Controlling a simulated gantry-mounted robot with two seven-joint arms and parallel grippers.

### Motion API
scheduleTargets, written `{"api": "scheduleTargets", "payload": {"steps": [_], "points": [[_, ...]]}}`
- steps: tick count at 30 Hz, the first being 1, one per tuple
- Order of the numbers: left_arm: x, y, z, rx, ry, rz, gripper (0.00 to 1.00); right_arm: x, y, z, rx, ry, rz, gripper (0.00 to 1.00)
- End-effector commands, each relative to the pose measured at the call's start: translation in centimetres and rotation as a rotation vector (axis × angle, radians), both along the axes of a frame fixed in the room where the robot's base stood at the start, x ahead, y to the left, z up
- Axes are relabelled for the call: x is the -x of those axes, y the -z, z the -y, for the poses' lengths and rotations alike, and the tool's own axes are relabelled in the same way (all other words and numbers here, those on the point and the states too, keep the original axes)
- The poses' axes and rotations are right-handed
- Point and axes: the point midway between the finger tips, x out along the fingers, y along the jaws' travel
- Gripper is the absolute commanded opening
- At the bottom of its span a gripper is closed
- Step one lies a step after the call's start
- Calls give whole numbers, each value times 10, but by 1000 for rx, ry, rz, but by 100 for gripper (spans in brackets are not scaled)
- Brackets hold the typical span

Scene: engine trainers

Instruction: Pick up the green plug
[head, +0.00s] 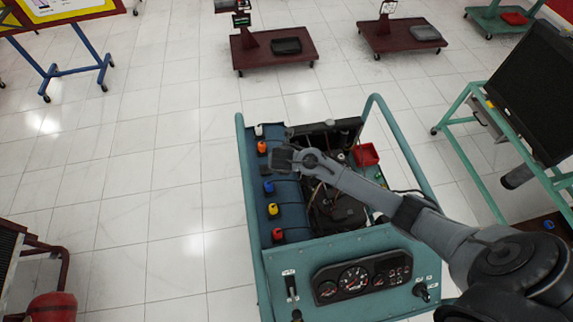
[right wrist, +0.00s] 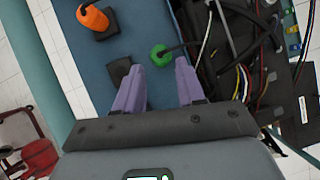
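The green plug (right wrist: 161,56) lies on the blue panel (right wrist: 140,30) in the right wrist view, with a black cable running from it to the right. An empty-looking dark square pad (right wrist: 119,71) is just left of it. My right gripper (right wrist: 158,72) is open, its two purple fingers pointing at the plug, which shows between and slightly beyond the fingertips. I cannot tell any contact. In the head view my right gripper (head: 281,158) is over the panel, and the green plug cannot be made out there. My left gripper is not in view.
An orange plug (right wrist: 93,19) sits on a dark pad nearby. Loose wires (right wrist: 240,50) lie to the right. The teal frame rail (head: 246,190) borders the left side.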

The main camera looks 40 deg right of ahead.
Motion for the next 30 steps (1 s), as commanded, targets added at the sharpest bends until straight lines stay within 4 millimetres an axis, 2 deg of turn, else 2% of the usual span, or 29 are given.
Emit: {"api": "scheduleTargets", "payload": {"steps": [3,11,21,30], "points": [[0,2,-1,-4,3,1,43,-5,11,4,0,1,1,39],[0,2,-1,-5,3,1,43,-9,24,9,0,2,0,39],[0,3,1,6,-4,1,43,-22,59,21,0,4,1,39],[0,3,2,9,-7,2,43,-24,62,22,0,3,2,39]]}}
